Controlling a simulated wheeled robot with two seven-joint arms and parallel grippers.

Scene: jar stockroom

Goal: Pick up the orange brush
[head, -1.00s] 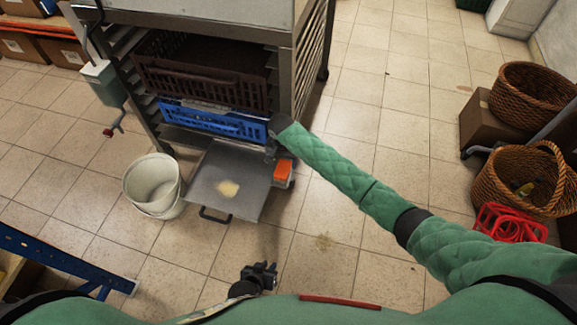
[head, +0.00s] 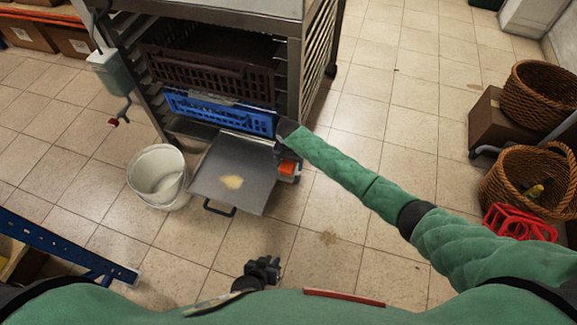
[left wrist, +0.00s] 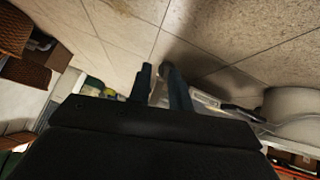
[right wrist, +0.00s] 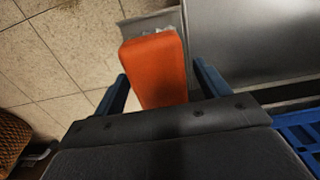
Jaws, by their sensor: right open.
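The orange brush (head: 287,168) is at the right side of the pulled-out metal tray (head: 252,190), partly covered by my right gripper (head: 286,156). In the right wrist view the orange block of the brush (right wrist: 155,65) shows between the two spread fingers of my right gripper (right wrist: 159,80). The fingers are open, with a visible gap to the brush on the right. My left gripper (head: 263,270) hangs low, over the floor in front of the tray. In the left wrist view its fingers (left wrist: 157,75) are close together with nothing visible between them.
The metal rack (head: 294,85) holds a blue crate (head: 220,115) and a dark brown crate (head: 205,75). A white bucket (head: 157,178) stands left of the tray. A pale yellow patch (head: 231,182) lies on the tray. Wicker baskets (head: 525,185) stand at right; the floor between is clear.

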